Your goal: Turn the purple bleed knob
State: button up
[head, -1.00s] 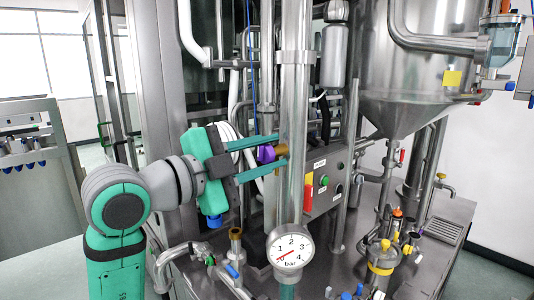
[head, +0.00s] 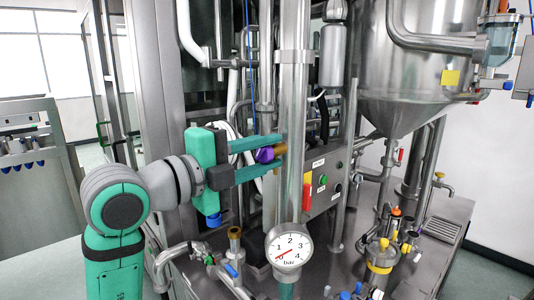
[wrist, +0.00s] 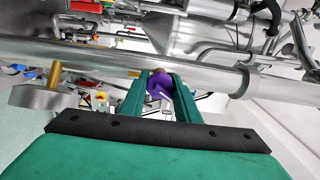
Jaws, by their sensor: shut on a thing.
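The purple bleed knob (head: 264,155) sits on a brass fitting (head: 281,149) beside the tall steel pipe in the head view. My gripper (head: 280,153) reaches in from the left with its two green fingers, one above and one below the knob. In the wrist view the purple knob (wrist: 160,84) shows between the two green fingers (wrist: 160,88), towards their far ends. The fingers are shut on the knob. Part of the knob is hidden by the fingers.
A tall vertical steel pipe (head: 291,120) stands right at the fingertips. A pressure gauge (head: 289,245) is below it. A control box (head: 325,180) with buttons and a red-yellow switch is to the right. A large steel tank (head: 415,90) hangs at the upper right.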

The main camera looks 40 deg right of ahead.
jog(key=shift+w+f, duration=0.15)
jog(key=shift+f, duration=0.1)
jog(key=o, duration=1)
jog(key=shift+r, duration=0.1)
jog(key=shift+a, duration=0.1)
jog(key=a, duration=1)
jog(key=shift+s+a, duration=0.3)
jog(key=shift+s, duration=0.15)
